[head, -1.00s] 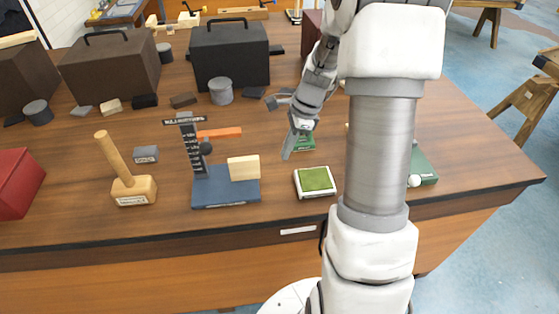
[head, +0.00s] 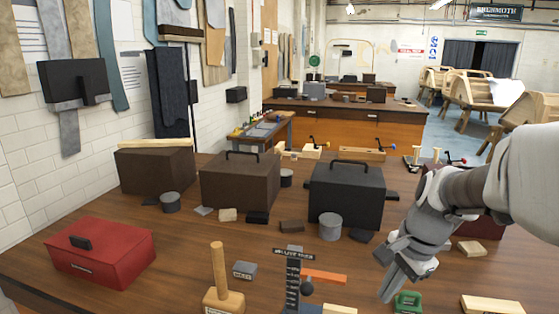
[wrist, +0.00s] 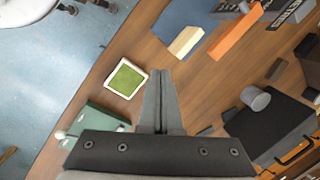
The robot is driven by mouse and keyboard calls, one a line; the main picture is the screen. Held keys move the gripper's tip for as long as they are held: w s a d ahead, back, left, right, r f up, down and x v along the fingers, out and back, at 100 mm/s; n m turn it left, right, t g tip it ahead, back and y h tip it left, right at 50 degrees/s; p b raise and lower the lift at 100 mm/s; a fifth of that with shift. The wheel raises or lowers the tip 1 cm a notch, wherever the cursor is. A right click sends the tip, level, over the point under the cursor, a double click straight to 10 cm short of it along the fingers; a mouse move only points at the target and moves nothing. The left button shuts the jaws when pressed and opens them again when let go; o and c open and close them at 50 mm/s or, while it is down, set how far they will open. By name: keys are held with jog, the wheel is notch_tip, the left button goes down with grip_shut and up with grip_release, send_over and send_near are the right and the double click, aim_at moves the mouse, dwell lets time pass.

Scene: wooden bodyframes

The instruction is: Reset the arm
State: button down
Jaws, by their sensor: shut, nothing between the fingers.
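My gripper (head: 392,285) is at the right of the head view, above the wooden workbench (head: 165,265), with its fingers pointing down. In the wrist view my gripper (wrist: 161,85) shows its two fingers together, with nothing between them. Below it in the wrist view lie a white-framed green pad (wrist: 126,78), to the left of the fingertips, and a green block-like item (wrist: 95,118). My arm comes in from the right edge of the head view and hides part of the bench behind it.
A black toolbox (head: 345,197) and a brown box (head: 240,182) stand behind the gripper's left. A red box (head: 100,250) is at the left. A mallet (head: 222,285), a gauge stand (head: 292,275) and an orange bar (head: 323,277) are near the front.

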jog(key=s+a+r+n+t, duration=0.1)
jog(key=s+a+r+n, duration=0.2)
jog(key=s+n, duration=0.4)
jog(key=s+a+r+n+t+h, duration=0.1)
jog(key=s+a+r+n+t, duration=0.1)
jog(key=s+n, duration=0.4)
jog(key=shift+s+a+r+n+t+h, duration=0.35)
jog(key=shift+a+r, duration=0.25)
jog(key=shift+a, duration=0.25)
